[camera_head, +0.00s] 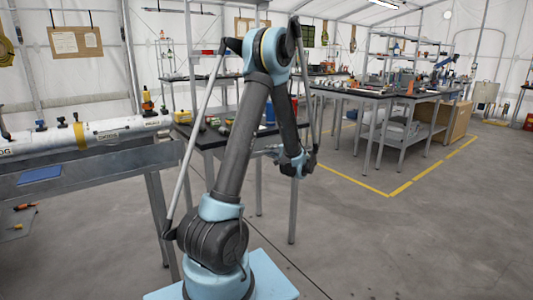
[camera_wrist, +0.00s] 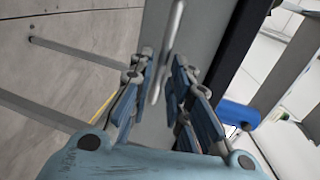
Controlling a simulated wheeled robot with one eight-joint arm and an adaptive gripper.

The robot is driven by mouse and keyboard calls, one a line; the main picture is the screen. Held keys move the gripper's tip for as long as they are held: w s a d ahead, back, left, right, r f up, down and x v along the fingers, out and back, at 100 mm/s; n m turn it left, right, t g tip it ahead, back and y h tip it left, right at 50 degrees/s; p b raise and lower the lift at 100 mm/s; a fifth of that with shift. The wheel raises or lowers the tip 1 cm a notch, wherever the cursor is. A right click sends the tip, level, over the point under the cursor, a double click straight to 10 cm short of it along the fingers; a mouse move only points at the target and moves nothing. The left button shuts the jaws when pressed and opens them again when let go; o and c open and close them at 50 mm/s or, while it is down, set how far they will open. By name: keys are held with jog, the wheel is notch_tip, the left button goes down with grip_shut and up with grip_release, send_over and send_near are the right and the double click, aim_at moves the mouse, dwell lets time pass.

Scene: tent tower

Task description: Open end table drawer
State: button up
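The end table (camera_head: 215,142) with a dark top and grey legs stands behind my arm in the head view. My arm hides much of its front, and I cannot make out the drawer there. In the wrist view a grey drawer front (camera_wrist: 205,25) fills the upper middle, with a slim silver handle (camera_wrist: 174,28) running nearly lengthwise down it. My gripper (camera_wrist: 164,75) is open, with its blue fingers on either side of the handle's lower part. A gap shows beside the handle. In the head view my gripper (camera_head: 270,151) is small beside the table.
Several small items lie on the tabletop, among them a blue cylinder (camera_wrist: 238,114). A bench with a long white tube (camera_head: 100,131) stands at the left. A workbench (camera_head: 395,97) stands at the back right. The floor at the right is clear.

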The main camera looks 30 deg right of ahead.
jog(key=shift+x, duration=1.6)
jog(key=shift+a, duration=0.15)
grip_shut()
